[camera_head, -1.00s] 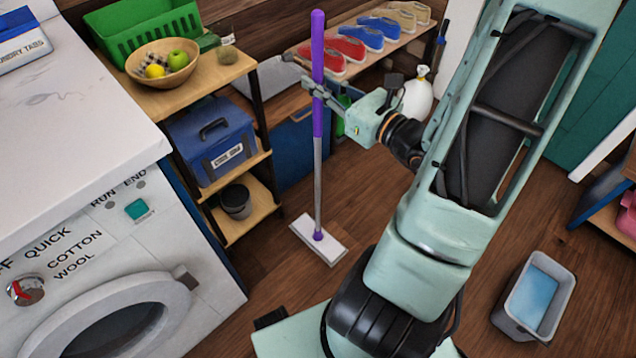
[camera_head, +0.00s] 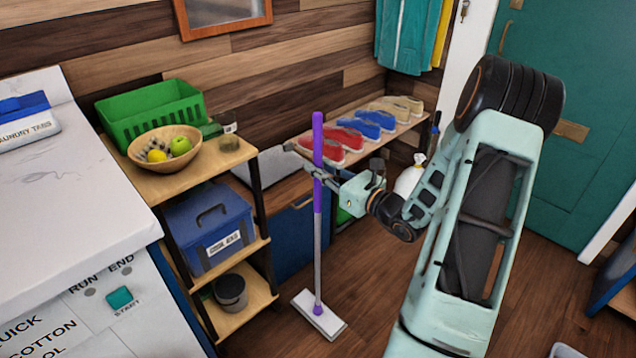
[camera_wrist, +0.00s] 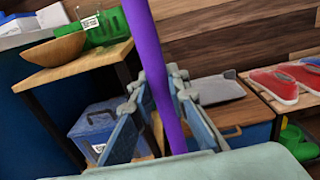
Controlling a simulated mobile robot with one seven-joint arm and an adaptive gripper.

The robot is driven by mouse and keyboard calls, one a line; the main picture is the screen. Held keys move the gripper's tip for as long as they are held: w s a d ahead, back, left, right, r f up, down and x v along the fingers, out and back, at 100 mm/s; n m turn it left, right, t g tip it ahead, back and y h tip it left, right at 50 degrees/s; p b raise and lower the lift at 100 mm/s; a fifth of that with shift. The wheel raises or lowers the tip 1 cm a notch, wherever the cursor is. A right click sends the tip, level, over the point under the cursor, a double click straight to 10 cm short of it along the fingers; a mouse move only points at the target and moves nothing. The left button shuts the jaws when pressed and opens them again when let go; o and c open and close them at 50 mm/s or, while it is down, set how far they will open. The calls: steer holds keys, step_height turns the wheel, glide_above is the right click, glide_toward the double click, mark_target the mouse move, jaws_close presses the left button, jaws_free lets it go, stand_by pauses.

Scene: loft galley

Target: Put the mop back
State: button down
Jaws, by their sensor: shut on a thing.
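The mop (camera_head: 318,240) has a purple upper handle, a grey lower pole and a flat white head. It stands upright, with its head (camera_head: 318,315) at the wooden floor to the right of the shelf unit; I cannot tell whether it touches. My gripper (camera_head: 318,170) is shut on the purple part of the handle. In the wrist view the purple handle (camera_wrist: 165,70) runs up between the fingers of my gripper (camera_wrist: 163,95). No mop holder can be clearly made out.
A wooden shelf unit (camera_head: 225,260) with a blue box (camera_head: 210,235) stands left of the mop. A shoe bench (camera_head: 350,160) with several shoes runs along the plank wall behind. A white washer (camera_head: 60,300) is at left. Open floor lies right of the mop head.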

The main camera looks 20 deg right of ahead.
steer(key=shift+w+d+f+b, duration=0.1)
steer(key=shift+w+f+b, duration=0.15)
steer(key=shift+f, duration=0.45)
steer(key=shift+w+d+f+b, duration=0.1)
steer(key=shift+f+b, duration=0.25)
steer(key=shift+f, duration=0.35)
steer(key=shift+w+f+b, duration=0.2)
steer(key=shift+f+b, duration=0.1)
steer(key=shift+f, duration=0.4)
steer(key=shift+f, duration=0.2)
steer(key=c, duration=1.9)
jaws_free()
